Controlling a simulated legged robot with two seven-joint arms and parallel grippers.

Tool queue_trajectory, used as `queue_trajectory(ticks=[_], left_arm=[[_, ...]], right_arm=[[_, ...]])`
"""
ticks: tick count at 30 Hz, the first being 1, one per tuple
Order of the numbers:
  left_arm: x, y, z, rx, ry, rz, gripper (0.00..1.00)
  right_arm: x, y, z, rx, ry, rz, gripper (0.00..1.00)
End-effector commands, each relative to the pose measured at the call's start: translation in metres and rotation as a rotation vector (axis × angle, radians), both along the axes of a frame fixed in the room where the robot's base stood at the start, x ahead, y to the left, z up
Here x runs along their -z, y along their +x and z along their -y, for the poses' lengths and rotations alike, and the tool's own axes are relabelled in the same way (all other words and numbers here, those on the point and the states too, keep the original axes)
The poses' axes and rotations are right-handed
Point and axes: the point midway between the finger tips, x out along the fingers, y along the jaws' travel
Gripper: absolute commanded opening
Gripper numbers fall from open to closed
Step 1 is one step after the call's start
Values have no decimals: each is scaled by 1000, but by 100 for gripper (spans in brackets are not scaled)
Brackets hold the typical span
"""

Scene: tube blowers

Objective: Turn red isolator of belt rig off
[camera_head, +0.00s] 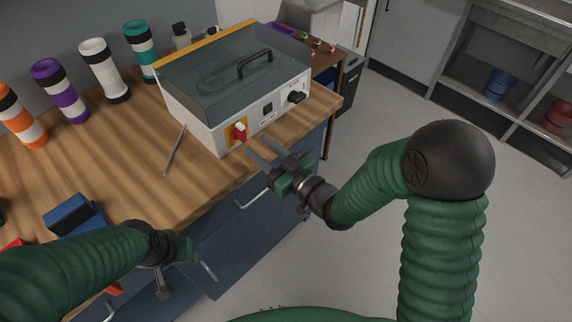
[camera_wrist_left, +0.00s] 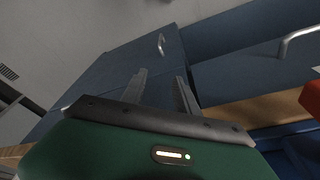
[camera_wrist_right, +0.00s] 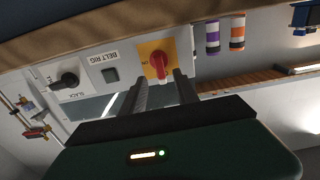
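The belt rig (camera_head: 222,117) is a white box with a clear lid and a black handle, standing on the wooden bench. Its red isolator knob (camera_head: 239,132) sits on a yellow plate on the front panel; it also shows in the right wrist view (camera_wrist_right: 159,62), beside a "BELT RIG" label. My right gripper (camera_head: 262,152) is open and empty, its fingers pointing toward the isolator from just in front of it. In the right wrist view the fingertips are close below the knob, with contact unclear. My left gripper (camera_wrist_left: 162,84) is open and empty, low in front of the blue drawers.
The front panel also has a black knob (camera_head: 296,97) and a dark switch (camera_head: 267,107). A thin metal rod (camera_head: 175,150) lies on the bench. Several striped tubes (camera_head: 104,70) stand at the back left. Blue drawers with handles (camera_head: 252,199) are below the bench edge.

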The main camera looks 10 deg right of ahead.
Motion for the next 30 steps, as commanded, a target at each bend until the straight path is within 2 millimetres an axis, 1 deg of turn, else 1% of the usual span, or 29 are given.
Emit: queue_trajectory(ticks=[1, 5, 6, 7, 9, 15, 17, 19, 22, 25, 30], left_arm=[[0, 0, 0, 0, 0, 0, 36], [1, 0, 0, 0, 0, 0, 36], [-16, 0, 0, 0, 0, -2, 36], [-29, -1, 0, 0, 0, -2, 36], [-47, 0, 0, 0, 0, 1, 36], [-91, 0, 0, 0, 0, 0, 36], [-101, 0, 0, 0, 0, 0, 36], [-94, 1, 0, 0, 0, 1, 36], [-93, 0, 0, 0, 0, -1, 36], [-93, 0, 0, 0, 0, -1, 36], [-93, 0, 0, 0, 0, 0, 36]], right_arm=[[1, -12, 10, 3, -2, -2, 36], [1, -43, 33, 5, 0, -2, 36], [-8, -46, 36, 1, 2, -6, 36], [-12, -46, 36, -1, 2, -8, 36], [-11, -49, 39, -4, 2, -10, 36], [-10, -62, 47, -2, 1, -7, 36], [-9, -67, 49, 1, 1, -7, 36], [1, -75, 57, 3, 0, -4, 36], [1, -85, 64, 3, -1, -1, 36], [1, -89, 66, 0, 1, -1, 36], [1, -89, 66, 0, 1, 0, 36]])
